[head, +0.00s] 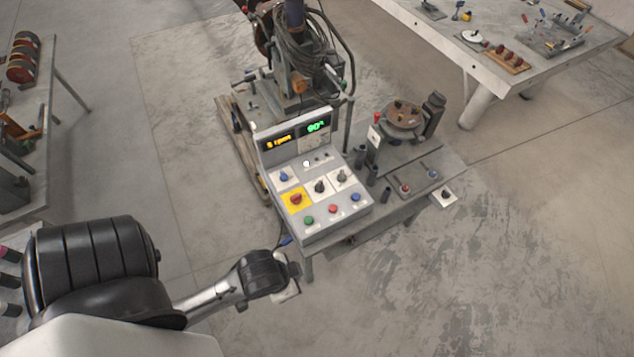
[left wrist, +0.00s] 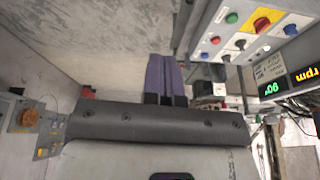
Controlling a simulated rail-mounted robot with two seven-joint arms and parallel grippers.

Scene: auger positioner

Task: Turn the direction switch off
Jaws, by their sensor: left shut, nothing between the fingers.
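The grey control panel (head: 318,225) stands in the middle of the head view. It carries two black selector knobs, a left one (head: 320,186) and a right one (head: 342,176), on white plates. The labels are too small to read, so I cannot tell which is the direction switch. The panel also shows at the upper right of the left wrist view (left wrist: 222,55). My left gripper (head: 286,241) is beside the panel's lower left corner, apart from the knobs. Its purple fingers (left wrist: 164,76) are shut together and empty. My right gripper is not in view.
The panel also has a red knob on a yellow plate (head: 296,198), a blue knob (head: 284,176), and green, red and blue buttons. Lit displays (head: 316,127) are above. A machine with cables (head: 300,60) stands behind. A bench with tools (head: 480,40) is at upper right.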

